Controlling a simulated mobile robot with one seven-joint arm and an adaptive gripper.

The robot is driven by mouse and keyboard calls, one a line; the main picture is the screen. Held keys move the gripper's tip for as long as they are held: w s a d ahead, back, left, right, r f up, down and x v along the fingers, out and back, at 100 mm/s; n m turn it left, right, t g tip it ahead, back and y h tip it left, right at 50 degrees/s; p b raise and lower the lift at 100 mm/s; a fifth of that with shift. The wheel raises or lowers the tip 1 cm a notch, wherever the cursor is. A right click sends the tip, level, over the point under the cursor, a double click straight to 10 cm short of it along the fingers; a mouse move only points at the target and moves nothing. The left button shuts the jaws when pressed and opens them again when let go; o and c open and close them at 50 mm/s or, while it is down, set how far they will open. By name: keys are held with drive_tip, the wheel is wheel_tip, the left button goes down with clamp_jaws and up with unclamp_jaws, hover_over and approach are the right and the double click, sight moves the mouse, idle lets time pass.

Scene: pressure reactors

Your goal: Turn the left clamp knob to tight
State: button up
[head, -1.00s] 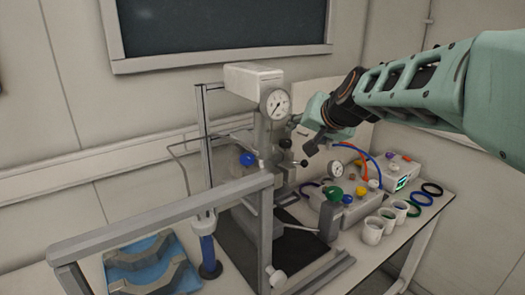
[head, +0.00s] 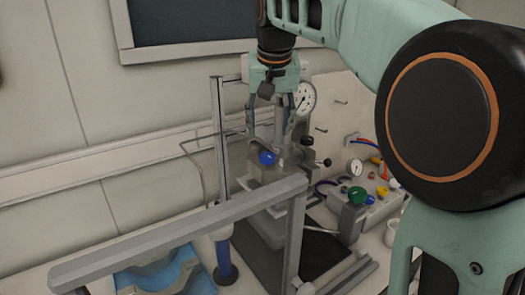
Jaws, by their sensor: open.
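A grey metal pressure reactor stands on the bench at the centre, with a round white dial gauge (head: 304,98) near its top. A round blue knob (head: 267,158) sits on its left front, and a small black knob (head: 327,162) sticks out on its right. No label shows which one is the left clamp knob. My gripper (head: 269,133) points down above the blue knob, fingers spread and nothing held. A metal post of the reactor shows between the fingers. I cannot tell how far the gripper is from the post in depth.
A thick grey rail frame (head: 180,232) crosses the front of the reactor. A tall thin stand (head: 217,110) rises at the left. A blue tray (head: 150,280) with grey cradles lies front left. A control box with coloured knobs (head: 357,195) stands at right; my arm hides much of that side.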

sight(267, 155)
drive_tip(key=x, duration=1)
drive_tip(key=shift+s, duration=0.1)
drive_tip(key=c, duration=1.2)
